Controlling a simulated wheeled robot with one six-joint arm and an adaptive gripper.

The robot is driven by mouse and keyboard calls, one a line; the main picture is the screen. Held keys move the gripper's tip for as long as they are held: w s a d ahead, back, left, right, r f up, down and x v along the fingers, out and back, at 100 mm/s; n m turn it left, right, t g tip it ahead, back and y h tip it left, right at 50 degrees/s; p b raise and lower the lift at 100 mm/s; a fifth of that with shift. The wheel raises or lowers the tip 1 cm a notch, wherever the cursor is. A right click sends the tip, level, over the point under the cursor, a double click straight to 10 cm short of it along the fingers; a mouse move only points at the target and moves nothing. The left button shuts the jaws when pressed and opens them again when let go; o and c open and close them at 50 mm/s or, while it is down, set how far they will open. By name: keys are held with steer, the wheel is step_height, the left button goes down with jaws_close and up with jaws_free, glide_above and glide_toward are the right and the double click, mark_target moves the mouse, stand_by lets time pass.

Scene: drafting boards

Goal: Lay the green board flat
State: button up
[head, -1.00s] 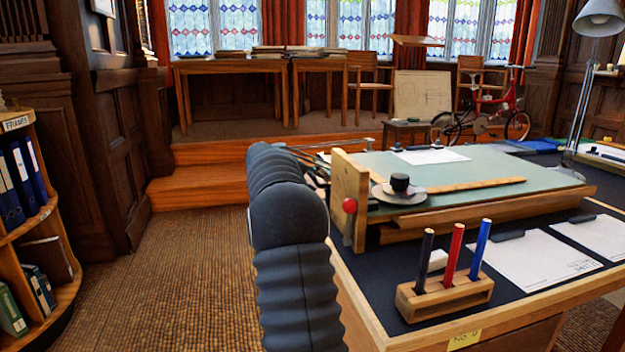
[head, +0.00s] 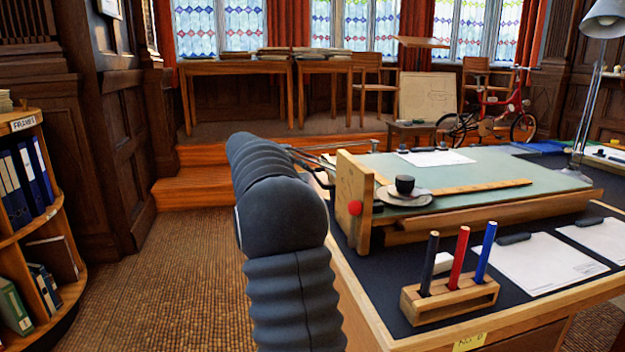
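The green board (head: 490,167) lies on a wooden frame on the desk, its surface seen at a shallow angle. I cannot tell its exact slope. An upright wooden side panel (head: 352,190) stands at its left end, with a red knob (head: 355,208) on its near face. A pale round disc with a black piece on top (head: 405,186) and a long wooden ruler (head: 485,187) lie on the board. My dark ribbed arm rises left of the desk and bends away towards the panel's far side. My gripper is mostly hidden behind it; only thin metallic parts (head: 318,150) show.
A wooden holder (head: 450,300) with black, red and blue sticks stands at the desk's near edge. White sheets (head: 545,265) lie to its right. A lamp (head: 590,100) stands at the back right. The floor left of the desk is clear, up to a bookshelf (head: 35,225).

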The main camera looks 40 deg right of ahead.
steer(key=shift+v, duration=2.1)
steer(key=s+a+f+n+y, duration=0.1)
steer(key=s+a+f+y, duration=0.4)
steer(key=a+f, duration=0.6)
steer(key=s+a+f+t+y, duration=0.1)
steer(key=s+a+t+y, duration=0.1)
steer(key=s+a, duration=1.1)
steer(key=s+a+f+n+t+y, duration=0.1)
steer(key=s+a+y, duration=0.4)
steer(key=s+a, duration=0.9)
steer(key=shift+s+a+f+n+t, duration=0.3)
steer(key=shift+a+f+t, duration=0.55)
steer(key=shift+a, duration=0.45)
